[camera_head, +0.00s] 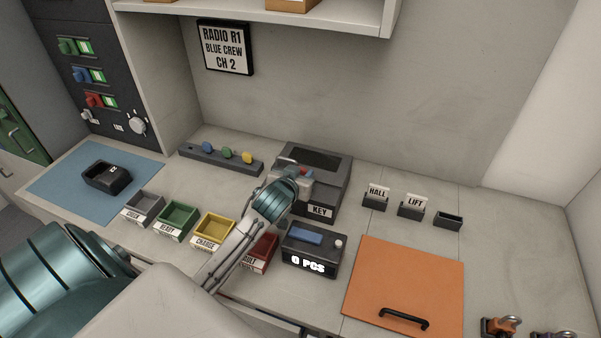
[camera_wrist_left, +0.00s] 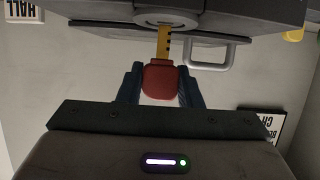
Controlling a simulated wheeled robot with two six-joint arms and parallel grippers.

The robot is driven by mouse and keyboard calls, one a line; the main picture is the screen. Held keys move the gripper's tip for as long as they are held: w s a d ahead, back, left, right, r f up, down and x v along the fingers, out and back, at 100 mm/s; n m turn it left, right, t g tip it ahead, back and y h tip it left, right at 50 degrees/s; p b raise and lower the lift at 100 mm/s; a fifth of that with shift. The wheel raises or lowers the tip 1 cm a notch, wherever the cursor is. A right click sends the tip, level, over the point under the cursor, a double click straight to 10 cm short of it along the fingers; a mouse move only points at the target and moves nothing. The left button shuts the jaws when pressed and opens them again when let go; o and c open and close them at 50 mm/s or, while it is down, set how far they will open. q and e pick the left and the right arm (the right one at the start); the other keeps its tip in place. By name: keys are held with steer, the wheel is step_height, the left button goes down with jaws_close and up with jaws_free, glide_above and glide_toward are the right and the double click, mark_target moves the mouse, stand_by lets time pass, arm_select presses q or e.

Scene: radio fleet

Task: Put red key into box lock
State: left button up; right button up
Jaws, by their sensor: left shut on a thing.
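The red key (camera_wrist_left: 160,78) has a red head and a yellow toothed shaft. My left gripper (camera_wrist_left: 158,85) is shut on its head in the left wrist view, and the shaft points at the round lock (camera_wrist_left: 167,18) on the dark grey box (camera_wrist_left: 100,12). The shaft's tip meets the lock's edge; I cannot tell how deep it sits. In the head view the box (camera_head: 340,188) stands against the back of the counter with a KEY label, and my left gripper (camera_head: 296,176) is at its front left, hiding the lock. My right gripper is not in view.
A black scale-like unit (camera_head: 312,262) reading 0 PCS stands in front of the box. Coloured bins, including a yellow one (camera_head: 213,230), line the left. A peg rail (camera_head: 220,158) lies behind. An orange panel (camera_head: 410,285) and small holders (camera_head: 412,207) are at right.

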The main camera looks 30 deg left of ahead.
arm_select(q)
steer(key=shift+f+b, duration=0.6)
steer(key=shift+f, duration=0.6)
steer(key=shift+r, duration=0.15)
steer(key=shift+r+p, duration=1.2)
steer(key=shift+p, duration=0.15)
steer(key=shift+r, duration=0.1)
steer(key=shift+p, duration=0.3)
steer(key=shift+f, duration=0.2)
stand_by(0.5)
steer(key=shift+f+b, duration=0.75)
steer(key=shift+f, duration=0.5)
steer(key=o, duration=1)
steer(key=shift+o, duration=0.2)
